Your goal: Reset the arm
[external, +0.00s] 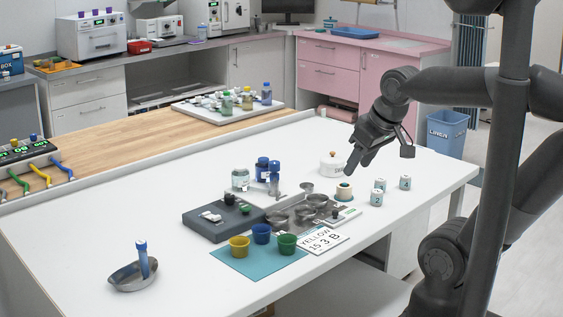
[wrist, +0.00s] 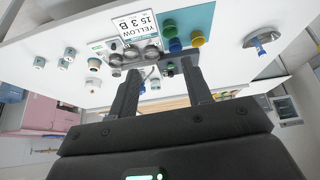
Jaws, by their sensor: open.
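My gripper (external: 358,160) is in the air over the right part of the white table (external: 150,215), above a small white jar with a dark top (external: 344,191). Its fingers point down and to the left. In the wrist view my gripper (wrist: 160,85) shows two fingers spread apart with nothing held between them. The table and its items appear upside down beyond the fingers, and the fingers partly hide the middle of the table.
Yellow (external: 239,246), blue (external: 261,233) and green (external: 286,243) cups stand on a teal mat (external: 245,268). A card (external: 323,241), a grey device (external: 222,217), metal bowls (external: 317,200), bottles (external: 262,168) and small jars (external: 377,197) stand nearby. A metal dish (external: 125,279) sits front left. The table's left side is mostly free.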

